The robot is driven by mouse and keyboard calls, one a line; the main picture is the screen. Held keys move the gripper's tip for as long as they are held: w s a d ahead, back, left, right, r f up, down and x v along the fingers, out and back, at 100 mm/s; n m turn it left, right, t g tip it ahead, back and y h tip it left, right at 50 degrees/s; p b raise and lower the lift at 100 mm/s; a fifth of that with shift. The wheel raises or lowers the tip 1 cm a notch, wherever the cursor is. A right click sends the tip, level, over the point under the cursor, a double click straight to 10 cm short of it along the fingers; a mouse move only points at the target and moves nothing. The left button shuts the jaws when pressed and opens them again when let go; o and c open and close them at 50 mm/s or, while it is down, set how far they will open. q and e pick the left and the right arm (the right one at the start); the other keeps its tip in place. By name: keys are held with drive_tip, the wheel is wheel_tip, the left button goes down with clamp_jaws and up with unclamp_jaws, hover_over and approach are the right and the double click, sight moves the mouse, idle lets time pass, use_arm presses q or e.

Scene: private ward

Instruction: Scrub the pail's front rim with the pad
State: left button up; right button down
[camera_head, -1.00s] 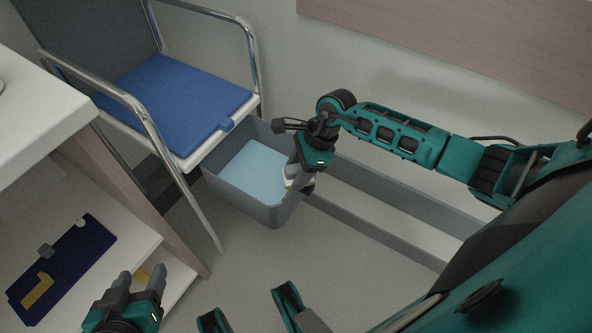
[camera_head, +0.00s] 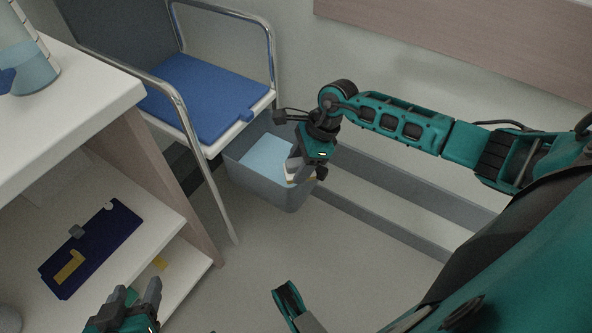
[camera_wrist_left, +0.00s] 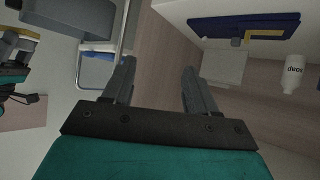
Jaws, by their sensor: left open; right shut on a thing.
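The grey pail (camera_head: 261,186) stands on the floor beside the chair with light-blue water (camera_head: 266,157) in it. My right gripper (camera_head: 298,174) is at the pail's right side, shut on the pad (camera_head: 291,172), a small pale piece mostly hidden by the fingers. The pad is at or just above the pail's right rim; I cannot tell if it touches. The pail's near rim is bare. My left gripper (camera_head: 138,298) is open and empty at the bottom left, near the shelf unit; its two fingers show apart in the left wrist view (camera_wrist_left: 158,88).
A chair with a blue seat (camera_head: 205,97) stands behind the pail. At left, a white shelf unit (camera_head: 150,215) holds a dark blue board (camera_head: 97,246), with a jug (camera_head: 30,62) on top. A white bottle (camera_wrist_left: 294,74) shows in the left wrist view. A low grey rail (camera_head: 400,215) runs right of the pail.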

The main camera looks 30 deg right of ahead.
drive_tip(key=shift+r+p, duration=0.75)
drive_tip(key=shift+r, duration=1.1)
